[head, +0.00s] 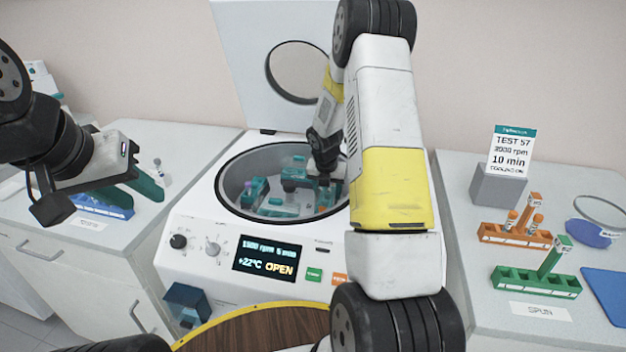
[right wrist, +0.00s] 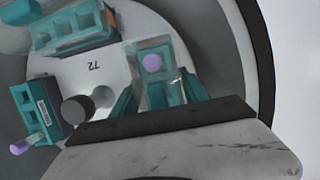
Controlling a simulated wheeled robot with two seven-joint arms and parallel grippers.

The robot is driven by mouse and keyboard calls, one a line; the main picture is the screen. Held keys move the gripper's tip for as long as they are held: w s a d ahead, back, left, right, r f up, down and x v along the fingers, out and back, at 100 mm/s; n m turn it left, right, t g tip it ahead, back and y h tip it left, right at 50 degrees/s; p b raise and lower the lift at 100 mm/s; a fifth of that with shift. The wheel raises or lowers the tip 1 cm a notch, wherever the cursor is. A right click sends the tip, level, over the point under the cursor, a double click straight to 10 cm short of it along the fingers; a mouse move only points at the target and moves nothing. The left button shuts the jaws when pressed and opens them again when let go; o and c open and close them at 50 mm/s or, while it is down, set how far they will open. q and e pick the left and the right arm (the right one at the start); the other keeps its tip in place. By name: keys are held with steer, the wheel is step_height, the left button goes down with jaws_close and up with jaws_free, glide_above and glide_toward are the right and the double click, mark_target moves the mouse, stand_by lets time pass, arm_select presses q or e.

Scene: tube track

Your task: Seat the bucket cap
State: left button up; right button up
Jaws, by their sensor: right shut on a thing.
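The bucket cap (right wrist: 160,84), a clear box-like cover, is between the teal fingers of my right gripper (right wrist: 158,92) in the right wrist view. A purple tube top (right wrist: 152,63) shows through it. Teal bucket parts show around the cap; I cannot tell whether cap and bucket touch. In the head view my right gripper is down inside the centrifuge bowl (head: 230,178), mostly hidden by its wrist. Other teal buckets sit on the rotor, one at the upper left (right wrist: 75,28) and one at the left (right wrist: 38,108). My left gripper (head: 146,197) is open and empty over the left counter.
The centrifuge lid (head: 240,60) stands open behind the bowl. A grey hub knob (right wrist: 77,108) rises from the rotor. A blue rack (head: 105,208) is below my left gripper. Orange (head: 515,236) and green (head: 535,281) racks stand on the right counter.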

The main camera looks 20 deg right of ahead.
steer(key=o, duration=1.4)
steer(key=v, duration=0.7)
steer(key=shift+s+a+r, duration=0.1)
steer(key=shift+r, duration=0.25)
